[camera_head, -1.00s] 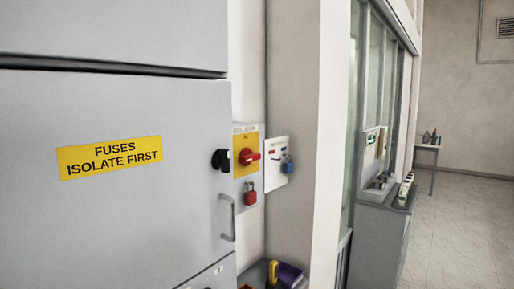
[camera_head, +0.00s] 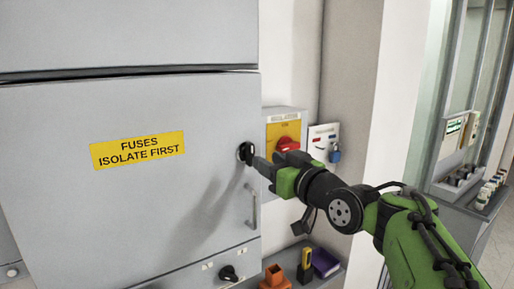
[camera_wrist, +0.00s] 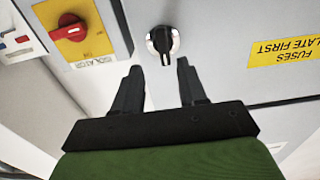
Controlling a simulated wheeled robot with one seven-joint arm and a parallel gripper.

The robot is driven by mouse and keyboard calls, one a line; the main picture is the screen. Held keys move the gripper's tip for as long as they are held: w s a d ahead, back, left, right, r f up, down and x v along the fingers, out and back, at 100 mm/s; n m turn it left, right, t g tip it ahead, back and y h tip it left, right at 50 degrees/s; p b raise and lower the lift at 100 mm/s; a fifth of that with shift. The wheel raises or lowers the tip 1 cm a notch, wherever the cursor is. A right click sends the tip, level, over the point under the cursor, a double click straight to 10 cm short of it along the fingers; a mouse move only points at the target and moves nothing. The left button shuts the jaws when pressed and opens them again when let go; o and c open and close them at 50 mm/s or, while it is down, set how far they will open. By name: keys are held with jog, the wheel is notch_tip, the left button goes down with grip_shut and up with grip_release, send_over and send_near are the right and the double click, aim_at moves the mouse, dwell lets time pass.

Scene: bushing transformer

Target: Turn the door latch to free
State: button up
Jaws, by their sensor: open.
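The door latch is a black knob (camera_head: 246,153) near the right edge of the grey cabinet door (camera_head: 60,215). In the wrist view the latch (camera_wrist: 162,42) shows a pale line along its grip and stands on the grey door. My gripper (camera_head: 258,162) is in front of the latch, reaching in from the right. In the wrist view my gripper (camera_wrist: 159,72) has its two fingers spread apart, with the latch just beyond and between the tips. The fingers hold nothing. I cannot tell if a finger touches the latch in the head view.
A metal door handle (camera_head: 253,207) sits below the latch. A yellow isolator panel with a red knob (camera_wrist: 73,28) is right beside the cabinet in the head view. A shelf below holds an orange item (camera_head: 274,277) and a purple box (camera_head: 325,262).

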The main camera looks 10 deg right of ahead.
aim_at(252, 154)
jog(key=x, duration=0.2)
jog(key=p+x, duration=0.1)
jog(key=x, duration=0.2)
jog(key=shift+w+a+r, duration=0.1)
jog(key=shift+w+a, duration=0.05)
jog(key=shift+a, duration=0.35)
jog(key=shift+w+p, duration=0.3)
jog(key=shift+w, duration=0.15)
jog(key=shift+s, duration=0.1)
jog(key=c, duration=0.8)
jog(key=shift+o, duration=0.2)
